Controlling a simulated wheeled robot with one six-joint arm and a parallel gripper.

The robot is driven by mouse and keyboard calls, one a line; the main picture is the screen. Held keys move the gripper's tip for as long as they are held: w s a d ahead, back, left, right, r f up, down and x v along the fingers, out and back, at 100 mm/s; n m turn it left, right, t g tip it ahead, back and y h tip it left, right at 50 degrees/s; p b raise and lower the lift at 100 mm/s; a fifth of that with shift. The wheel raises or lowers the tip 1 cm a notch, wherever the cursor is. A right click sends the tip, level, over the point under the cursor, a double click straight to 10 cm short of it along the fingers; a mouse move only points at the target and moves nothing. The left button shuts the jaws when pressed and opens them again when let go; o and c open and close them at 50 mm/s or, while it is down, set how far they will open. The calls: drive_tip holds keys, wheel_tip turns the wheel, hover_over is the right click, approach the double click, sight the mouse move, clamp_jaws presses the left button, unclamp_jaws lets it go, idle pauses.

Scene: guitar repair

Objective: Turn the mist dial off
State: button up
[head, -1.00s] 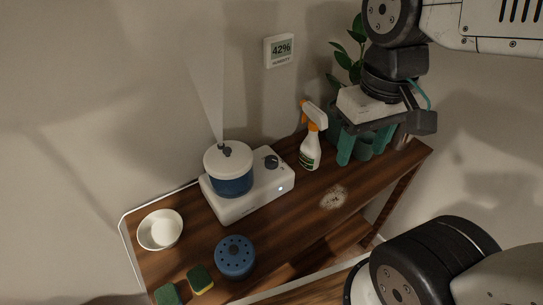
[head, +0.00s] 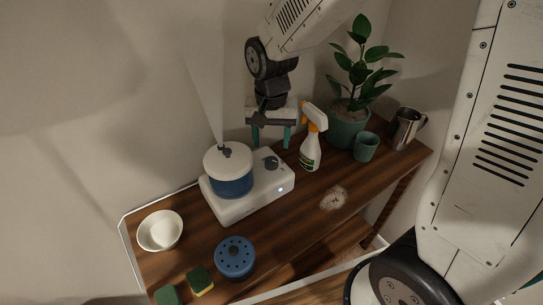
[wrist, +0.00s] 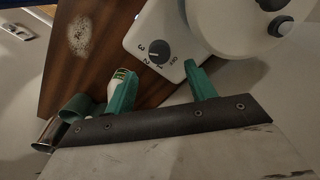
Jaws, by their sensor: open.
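The mist dial (head: 271,162) is a dark round knob on the white humidifier base (head: 240,205). It also shows in the wrist view (wrist: 159,49), with numbers and an OFF label around it; I cannot tell surely which mark it points at. A white and blue tank (head: 230,175) sits on the base, and a pale mist plume (head: 211,95) rises from its top nozzle. My gripper (head: 271,140) points down above the dial, its green fingers apart and empty. In the wrist view the fingertips (wrist: 157,70) lie either side of the dial's line, and I see no contact.
A spray bottle (head: 310,145) stands close right of the gripper. A potted plant (head: 346,130), green cup (head: 366,147) and metal pitcher (head: 406,128) are farther right. A bowl (head: 160,231), blue perforated lid (head: 235,257) and sponges (head: 200,280) are at left and front.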

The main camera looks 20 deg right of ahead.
sight(271, 160)
wheel_tip(271, 160, down, 7)
drive_tip(key=shift+r, duration=0.2)
drive_tip(key=c, duration=1)
drive_tip(key=shift+o, duration=0.2)
